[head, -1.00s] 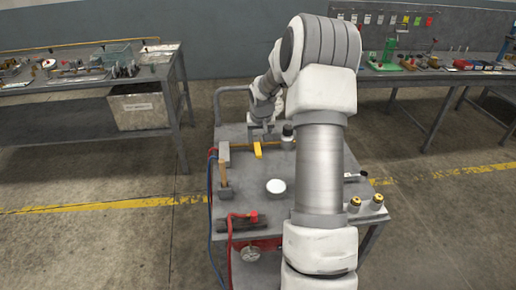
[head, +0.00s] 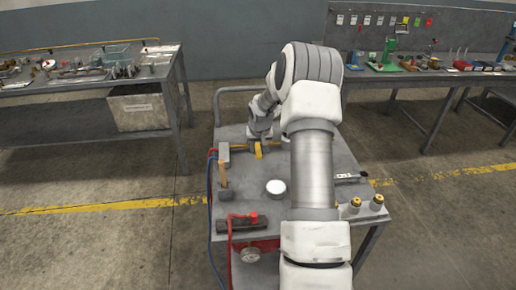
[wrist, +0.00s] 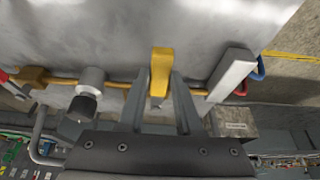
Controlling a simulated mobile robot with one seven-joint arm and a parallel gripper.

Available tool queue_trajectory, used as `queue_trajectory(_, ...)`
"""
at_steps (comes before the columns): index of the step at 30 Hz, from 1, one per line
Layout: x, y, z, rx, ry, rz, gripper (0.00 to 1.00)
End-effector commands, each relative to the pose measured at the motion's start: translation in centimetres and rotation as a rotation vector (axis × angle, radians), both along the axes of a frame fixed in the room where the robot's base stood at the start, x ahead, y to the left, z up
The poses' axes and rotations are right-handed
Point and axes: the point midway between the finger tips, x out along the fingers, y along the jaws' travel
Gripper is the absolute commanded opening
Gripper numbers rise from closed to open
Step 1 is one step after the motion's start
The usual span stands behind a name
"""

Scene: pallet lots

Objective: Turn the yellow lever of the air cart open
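The yellow lever (head: 258,152) sits on the thin yellow-brown pipe at the back of the air cart (head: 245,203). In the wrist view the lever (wrist: 161,68) lies lengthwise in the picture middle, crossing the pipe. My gripper (head: 258,141) is over the lever in the head view. In the wrist view its two fingers (wrist: 161,82) are apart, one on each side of the lever, with a visible gap at least on the right. Whether either finger touches the lever is not clear.
A grey block (wrist: 232,73) stands right of the fingers and a dark-capped fitting (wrist: 90,85) left of them. Workbenches stand behind.

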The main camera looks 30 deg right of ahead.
Motion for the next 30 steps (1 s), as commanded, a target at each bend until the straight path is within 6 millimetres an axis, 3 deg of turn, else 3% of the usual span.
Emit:
queue_trajectory(1, 0.0, 0.0, 0.01, 0.0, 0.0, 0.0, 0.22)
queue_trajectory(5, -0.01, 0.01, 0.01, 0.0, 0.0, 0.0, 0.0)
queue_trajectory(30, -0.03, 0.0, 0.01, 0.0, 0.001, 0.0, 0.0)
